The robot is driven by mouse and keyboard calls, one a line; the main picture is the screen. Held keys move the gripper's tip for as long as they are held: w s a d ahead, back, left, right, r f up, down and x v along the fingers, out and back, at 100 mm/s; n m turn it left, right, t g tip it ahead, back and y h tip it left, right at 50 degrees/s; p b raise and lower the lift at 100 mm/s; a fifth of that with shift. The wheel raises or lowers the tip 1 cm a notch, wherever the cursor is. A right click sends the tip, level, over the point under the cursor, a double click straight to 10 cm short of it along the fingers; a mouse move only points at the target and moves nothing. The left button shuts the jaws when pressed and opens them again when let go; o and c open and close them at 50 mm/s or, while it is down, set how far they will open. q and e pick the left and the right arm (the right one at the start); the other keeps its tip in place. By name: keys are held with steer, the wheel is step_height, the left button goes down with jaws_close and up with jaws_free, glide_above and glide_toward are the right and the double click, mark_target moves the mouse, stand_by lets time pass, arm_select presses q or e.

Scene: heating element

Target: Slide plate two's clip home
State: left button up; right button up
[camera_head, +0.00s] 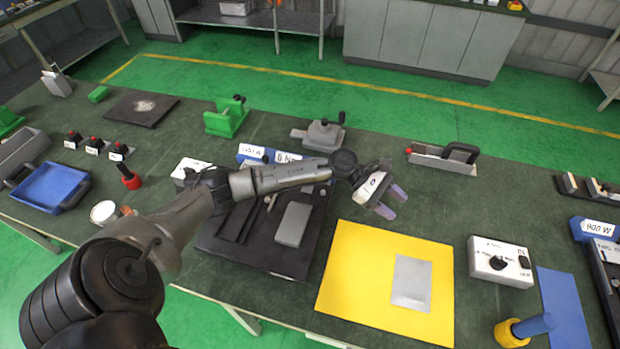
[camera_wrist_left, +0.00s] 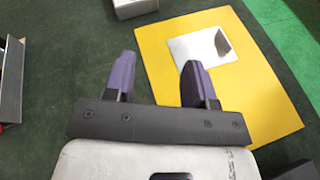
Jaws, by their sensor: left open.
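My left gripper (camera_head: 392,203) is open and empty, above the green bench top just beyond the yellow mat (camera_head: 345,280). Its two purple fingers are spread in the left wrist view (camera_wrist_left: 157,68). A flat grey metal plate (camera_head: 411,283) lies on the yellow mat, and it also shows in the left wrist view (camera_wrist_left: 203,46). A black fixture (camera_head: 270,262) stands left of the mat, with a grey block (camera_head: 293,224) on it and my arm partly covering it. I cannot tell which plate is plate two, and I cannot make out its clip. My right gripper is not in view.
A white control box (camera_head: 500,262) with a black knob stands right of the mat. A blue mat (camera_head: 563,305) and a 900 W display (camera_head: 598,228) are farther right.

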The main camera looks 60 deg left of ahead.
arm_select(q)
steer(key=s+a+r+m+g+y, duration=0.1)
steer(key=s+a+m+g+y, duration=0.2)
steer(key=a, duration=0.7)
steer(key=s+a+r+m+g+y+b, duration=0.1)
steer(key=s+a+r+m+g+y, duration=0.15)
steer(key=a, duration=0.65)
steer(key=s+a+r+m+g+y, duration=0.1)
steer(key=s+a+m+g+y, duration=0.15)
steer(key=a, duration=0.75)
steer(key=x, duration=1.2)
steer(key=shift+s+f, duration=0.2)
steer(key=shift+s, duration=0.05)
steer(key=shift+s+d+f+y, duration=0.1)
steer(key=shift+d+f+y, duration=0.15)
steer(key=shift+f, duration=0.4)
steer(key=shift+c, duration=0.2)
steer(key=c, duration=0.9)
